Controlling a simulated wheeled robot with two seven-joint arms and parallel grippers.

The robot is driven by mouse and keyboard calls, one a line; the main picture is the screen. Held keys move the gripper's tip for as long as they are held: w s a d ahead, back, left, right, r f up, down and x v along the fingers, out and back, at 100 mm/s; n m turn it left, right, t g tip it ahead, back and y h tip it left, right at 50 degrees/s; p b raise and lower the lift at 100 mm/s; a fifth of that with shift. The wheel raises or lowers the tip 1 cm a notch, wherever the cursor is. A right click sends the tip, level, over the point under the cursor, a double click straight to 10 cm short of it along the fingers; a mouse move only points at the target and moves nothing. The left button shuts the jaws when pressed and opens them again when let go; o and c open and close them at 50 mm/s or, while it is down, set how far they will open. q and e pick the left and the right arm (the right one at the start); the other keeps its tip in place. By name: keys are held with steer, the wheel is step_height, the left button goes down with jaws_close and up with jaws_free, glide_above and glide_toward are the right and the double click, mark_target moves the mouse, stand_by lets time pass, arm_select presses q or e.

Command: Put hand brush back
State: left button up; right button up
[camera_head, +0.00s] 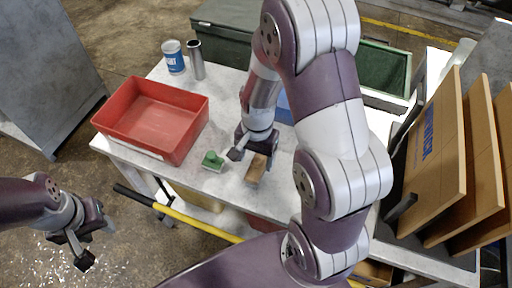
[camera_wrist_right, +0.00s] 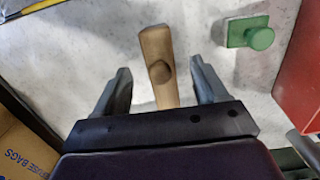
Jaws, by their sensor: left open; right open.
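The hand brush seems to be the long wooden piece (camera_head: 255,169) with a round knob, lying on the light table in the head view. In the right wrist view the wooden piece (camera_wrist_right: 156,45) lies between the two fingers, with its near end hidden by the gripper body. My right gripper (camera_head: 251,156) is open above its far end; the fingers are apart from its sides. My left gripper (camera_head: 98,246) is open and empty, off the table at the lower left.
A green block with a knob (camera_head: 212,161) lies just left of the wooden piece. A red bin (camera_head: 120,108) stands left on the table (camera_head: 228,98). A blue-labelled can (camera_head: 174,58) and a metal cylinder (camera_head: 196,60) stand behind. Brown boards (camera_head: 436,140) lean at the right.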

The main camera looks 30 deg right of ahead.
step_height(320, 180, up, 5)
steer(key=shift+f, duration=0.15)
steer(key=shift+s+a+r+n+t+h, duration=0.1)
steer(key=shift+s+a+r+n+t, duration=0.45)
steer(key=shift+n, duration=1.15)
steer(key=shift+s+a+r+n+t+h, duration=0.1)
steer(key=shift+s+a+r+n, duration=0.2)
steer(key=shift+s+n, duration=0.95)
steer(key=shift+s+a+r+n+t+h, duration=0.1)
steer(key=shift+s+a+r+n+t, duration=0.25)
steer(key=shift+n, duration=1.8)
